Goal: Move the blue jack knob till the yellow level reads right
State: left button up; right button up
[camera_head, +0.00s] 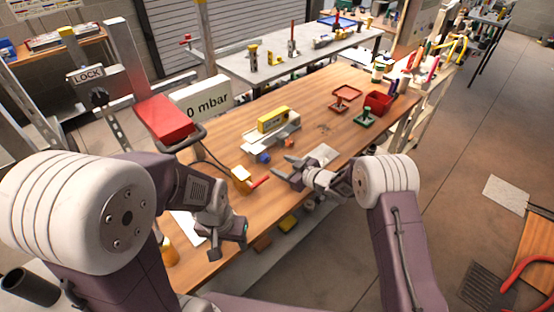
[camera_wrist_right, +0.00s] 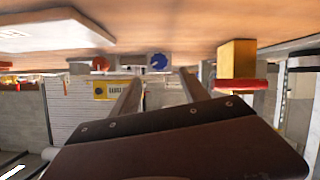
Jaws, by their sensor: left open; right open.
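The blue jack knob (camera_head: 264,157) is at the near end of a pale metal platform (camera_head: 281,138) on the wooden bench. It also shows in the right wrist view (camera_wrist_right: 158,62), seen upside down, between and beyond the fingertips. The yellow level (camera_head: 274,119) lies on the platform; its bubble is too small to read. In the wrist view it is partly visible (camera_wrist_right: 115,90). My right gripper (camera_head: 282,169) is open and empty, just short of the knob and apart from it. My left gripper (camera_head: 229,248) is open and empty over the bench's near left edge.
A red knob (camera_wrist_right: 100,64) sits beside the blue one. A "0 mbar" display (camera_head: 207,100) is behind. Red and green trays stand farther right on the bench.

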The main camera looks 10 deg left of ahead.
aim_at(267, 159)
jog(key=x, duration=0.9)
grip_shut()
